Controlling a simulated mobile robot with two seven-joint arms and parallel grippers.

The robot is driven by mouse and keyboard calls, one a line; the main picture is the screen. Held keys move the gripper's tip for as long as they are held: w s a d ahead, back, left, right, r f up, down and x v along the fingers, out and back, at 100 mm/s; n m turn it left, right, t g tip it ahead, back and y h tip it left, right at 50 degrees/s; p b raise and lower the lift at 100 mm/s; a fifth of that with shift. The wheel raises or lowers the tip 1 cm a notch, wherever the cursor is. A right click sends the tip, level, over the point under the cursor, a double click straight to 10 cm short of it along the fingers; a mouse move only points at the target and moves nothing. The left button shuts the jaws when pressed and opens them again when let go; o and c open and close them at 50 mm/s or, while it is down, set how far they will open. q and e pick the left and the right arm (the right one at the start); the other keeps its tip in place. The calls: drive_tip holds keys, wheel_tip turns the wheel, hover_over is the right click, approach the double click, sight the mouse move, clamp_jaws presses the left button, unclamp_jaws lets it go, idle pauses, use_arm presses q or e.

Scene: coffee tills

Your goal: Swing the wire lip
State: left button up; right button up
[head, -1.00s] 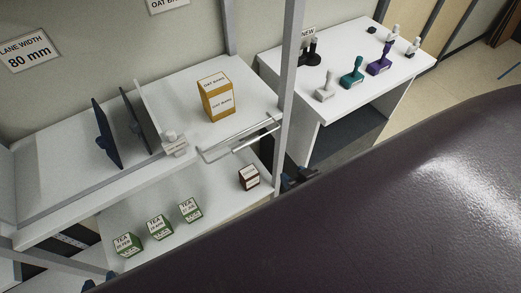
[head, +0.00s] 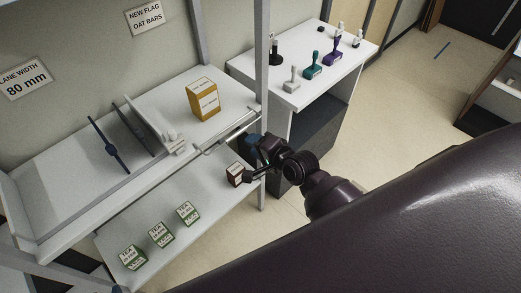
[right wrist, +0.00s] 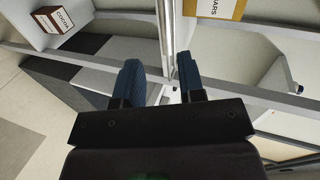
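The wire lip (head: 226,136) is a pale metal wire frame along the front edge of the upper shelf, at its right end. My right gripper (head: 256,142) is at the right end of this lip, in front of the shelf post. In the right wrist view its two blue fingers (right wrist: 160,82) are apart, and a bright metal bar, likely the wire lip (right wrist: 166,40), runs between them. I cannot tell whether either finger touches it. A small blue tip at the bottom left edge of the head view may be my left gripper (head: 117,289); the rest is hidden.
An orange oat bars box (head: 203,98) stands behind the lip. A dark cocoa box (head: 235,174) stands on the lower shelf close under my right gripper, with several green tea boxes (head: 161,234) further left. Blue dividers (head: 103,146) and a shelf post (head: 262,60) stand nearby. A side table (head: 290,75) holds stamps.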

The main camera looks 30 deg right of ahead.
sight(237, 135)
drive_tip(key=w+a+f+m+b, duration=0.1)
drive_tip(key=w+a+f+b, duration=0.1)
drive_tip(key=w, duration=0.5)
drive_tip(key=shift+a+b, duration=0.3)
drive_tip(key=shift+b, duration=0.2)
drive_tip(key=shift+w+f, duration=0.15)
drive_tip(key=shift+c, duration=0.4)
use_arm(q)
drive_tip(key=shift+w+f, duration=0.4)
drive_tip(key=shift+w, duration=0.2)
use_arm(e)
drive_tip(key=shift+r, duration=0.2)
clamp_jaws()
